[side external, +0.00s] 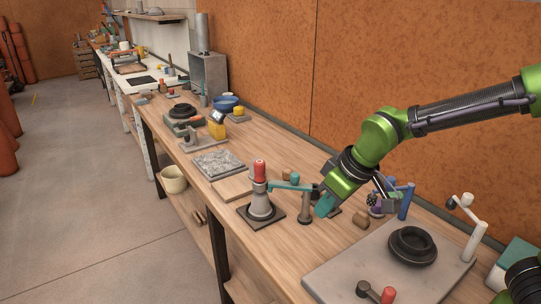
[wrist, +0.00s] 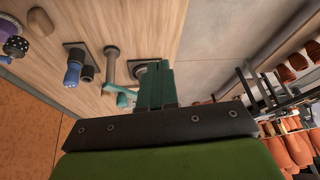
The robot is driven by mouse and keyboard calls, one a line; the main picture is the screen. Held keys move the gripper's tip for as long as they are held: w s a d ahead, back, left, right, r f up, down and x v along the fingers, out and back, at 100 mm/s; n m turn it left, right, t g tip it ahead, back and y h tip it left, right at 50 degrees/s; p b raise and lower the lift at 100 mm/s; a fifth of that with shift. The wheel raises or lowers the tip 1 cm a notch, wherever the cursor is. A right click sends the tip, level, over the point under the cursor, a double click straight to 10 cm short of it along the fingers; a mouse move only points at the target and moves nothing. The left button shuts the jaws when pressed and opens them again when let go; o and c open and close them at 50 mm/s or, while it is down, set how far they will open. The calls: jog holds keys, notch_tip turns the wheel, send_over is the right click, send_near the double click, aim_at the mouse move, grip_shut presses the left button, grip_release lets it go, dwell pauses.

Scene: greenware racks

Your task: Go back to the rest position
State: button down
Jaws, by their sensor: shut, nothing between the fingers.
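My gripper (side external: 325,207) has teal fingers and hangs above the wooden workbench (side external: 275,248), beside a post with a teal arm (side external: 290,187). In the wrist view the fingers of my gripper (wrist: 157,80) are together with nothing between them. The grey cone-shaped stand with a red top (side external: 260,190) is to the left of my gripper on a dark square plate. In the wrist view the fingers hide part of a grey round piece. I cannot tell from the side view how high the fingertips are above the bench.
A grey slab with a black ring (side external: 412,246) lies at front right, with a white cranked post (side external: 468,212) near it. A brown block (side external: 361,219) and a blue post (side external: 406,201) stand close to my gripper. An orange wall (side external: 260,60) runs behind the bench.

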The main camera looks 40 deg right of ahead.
jog(key=s+d+r+m+t, duration=0.1)
jog(key=s+d+r+m, duration=0.2)
jog(key=s, duration=0.3)
jog(key=s+d+r+m+t, duration=0.1)
jog(key=s+d+r+m, duration=0.2)
jog(key=s, duration=0.3)
jog(key=shift+d+r+m+t, duration=0.3)
jog(key=shift+d+t, duration=0.1)
jog(key=shift+d, duration=0.35)
